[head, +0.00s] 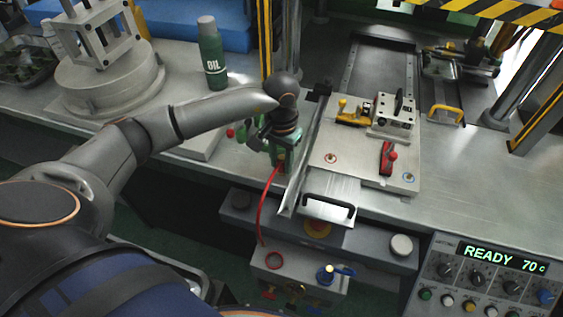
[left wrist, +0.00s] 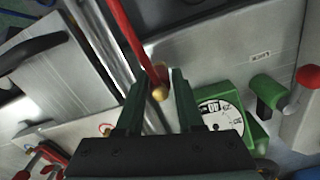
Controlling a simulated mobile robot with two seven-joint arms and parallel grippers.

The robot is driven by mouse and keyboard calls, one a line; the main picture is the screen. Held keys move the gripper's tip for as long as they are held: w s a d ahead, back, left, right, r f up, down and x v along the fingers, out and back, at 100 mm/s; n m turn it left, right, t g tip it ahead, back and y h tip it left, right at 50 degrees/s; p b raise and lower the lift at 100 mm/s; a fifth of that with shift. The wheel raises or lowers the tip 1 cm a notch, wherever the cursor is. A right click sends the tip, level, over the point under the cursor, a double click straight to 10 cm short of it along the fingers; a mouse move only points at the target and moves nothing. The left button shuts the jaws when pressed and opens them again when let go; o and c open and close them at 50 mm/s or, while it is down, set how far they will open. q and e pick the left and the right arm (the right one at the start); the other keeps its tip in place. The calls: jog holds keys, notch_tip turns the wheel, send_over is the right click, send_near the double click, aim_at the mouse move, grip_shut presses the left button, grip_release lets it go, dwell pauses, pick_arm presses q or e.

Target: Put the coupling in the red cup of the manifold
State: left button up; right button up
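My left gripper (head: 281,160), with green fingers, hangs at the front edge of the bench, left of the steel plate. In the left wrist view its fingers (left wrist: 161,85) close around the small brass coupling (left wrist: 159,92) at the end of a red hose (left wrist: 134,38). The fingers largely hide the coupling in the head view. The hose (head: 264,205) runs down toward the manifold (head: 312,277), a grey block below the bench front. My right gripper is not in view.
A steel plate (head: 340,172) carries clamps and a red lever (head: 388,158). A black handle (head: 328,206) overhangs behind the manifold. A green dial unit (left wrist: 222,115) is close beside the gripper. A control panel (head: 485,280) stands right.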

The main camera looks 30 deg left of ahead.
pick_arm(q)
grip_shut()
dwell(0.7)
